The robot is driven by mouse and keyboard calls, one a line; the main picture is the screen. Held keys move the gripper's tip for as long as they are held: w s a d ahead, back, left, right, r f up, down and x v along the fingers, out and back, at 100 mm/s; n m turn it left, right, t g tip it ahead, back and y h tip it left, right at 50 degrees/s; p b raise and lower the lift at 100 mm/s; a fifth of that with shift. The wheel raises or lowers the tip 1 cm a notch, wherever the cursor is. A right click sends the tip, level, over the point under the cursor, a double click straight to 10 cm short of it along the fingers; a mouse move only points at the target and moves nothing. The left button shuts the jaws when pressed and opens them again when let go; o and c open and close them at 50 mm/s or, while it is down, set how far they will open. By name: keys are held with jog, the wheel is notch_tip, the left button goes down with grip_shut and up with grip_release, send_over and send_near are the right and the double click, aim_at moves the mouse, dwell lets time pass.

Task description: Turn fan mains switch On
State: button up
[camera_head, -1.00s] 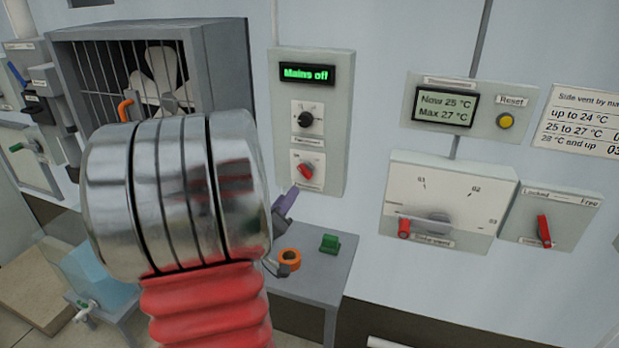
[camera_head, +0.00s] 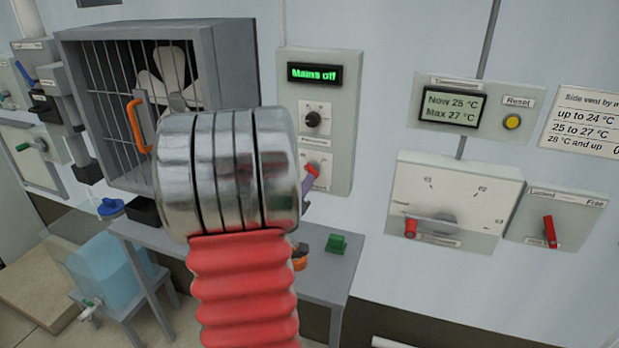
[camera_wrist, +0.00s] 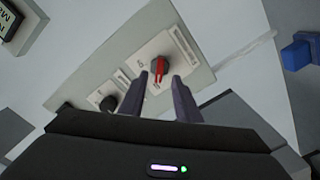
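In the head view the red switch (camera_head: 311,169) shows partly behind my finger and wrist. A black knob (camera_head: 312,119) sits between display and switch.
The caged fan (camera_head: 150,80) with an orange handle (camera_head: 136,125) is left of the panel. A thermometer box (camera_head: 470,105) and vent dial (camera_head: 455,200) are to the right. A grey table (camera_head: 318,270) below holds a green block (camera_head: 336,244) and an orange ring.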

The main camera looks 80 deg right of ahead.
aim_at(312, 170)
jog(key=shift+s+d, duration=0.15)
jog(key=shift+d, duration=1.25)
jog(key=shift+s+d, duration=0.1)
jog(key=shift+d, duration=1.25)
grip_shut()
jog(key=shift+a, duration=0.1)
